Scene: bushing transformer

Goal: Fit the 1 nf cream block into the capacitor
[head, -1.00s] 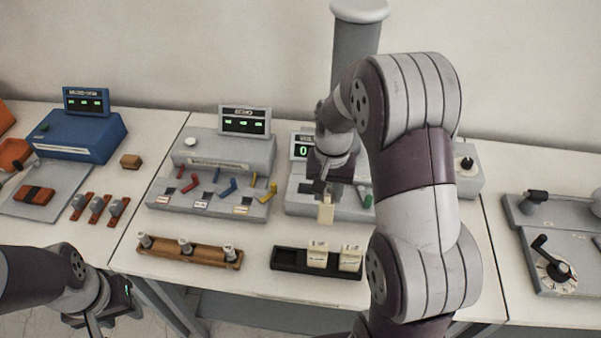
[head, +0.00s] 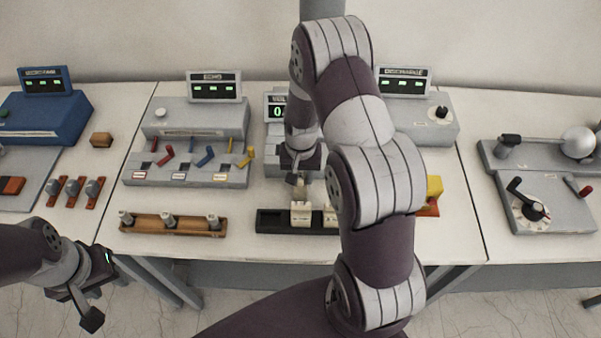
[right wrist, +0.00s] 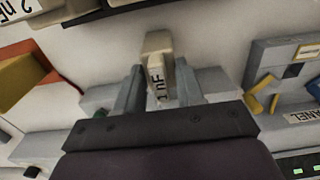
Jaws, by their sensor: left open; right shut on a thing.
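My right gripper (head: 302,183) is shut on the cream block marked 1 nF (right wrist: 158,62). In the right wrist view the block stands between the two grey fingers, label towards the camera. A grey unit with a lit display (head: 278,107) is behind my right gripper in the head view, and my arm hides much of it. I take it for the capacitor. Its grey body (right wrist: 220,82) also shows behind the fingers in the right wrist view. Whether the block touches it cannot be told. My left gripper (head: 90,318) is open and empty at lower left, off the table's front edge.
A black tray (head: 272,222) with cream blocks lies in front, partly hidden by my arm. A wooden rack (head: 172,226) with several metal pieces is left of it. A grey switch panel (head: 187,174) stands behind the rack. A yellow and red part (head: 433,194) is right of my arm.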

